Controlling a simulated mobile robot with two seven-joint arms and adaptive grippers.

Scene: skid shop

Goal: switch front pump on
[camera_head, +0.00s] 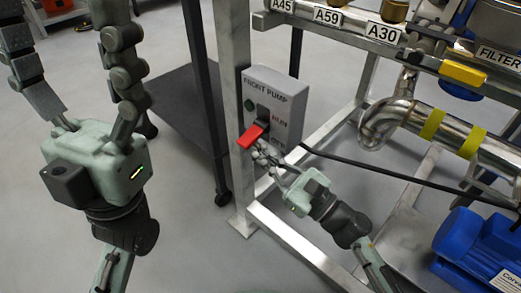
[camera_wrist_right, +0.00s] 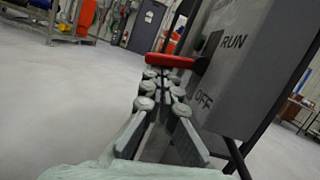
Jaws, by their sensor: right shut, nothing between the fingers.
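The grey FRONT PUMP switch box (camera_head: 284,88) is fixed to a metal post. Its red lever (camera_head: 250,135) sticks out and slants downward in the head view, with dark slot showing above its root. In the right wrist view the red lever (camera_wrist_right: 172,60) lies between the RUN and OFF labels. My right gripper (camera_head: 262,154) is shut and empty, its fingertips just below the lever; I cannot tell whether they touch it. It also shows in the wrist view (camera_wrist_right: 166,75). My left gripper (camera_head: 62,45) is open and empty at the left, away from the box.
A metal frame post (camera_head: 232,60) stands directly left of the box. Steel pipe (camera_head: 450,130) and a blue pump (camera_head: 482,245) lie to the right. A black cable (camera_head: 390,174) runs from near the box to the right. A dark low platform (camera_head: 187,100) stands behind.

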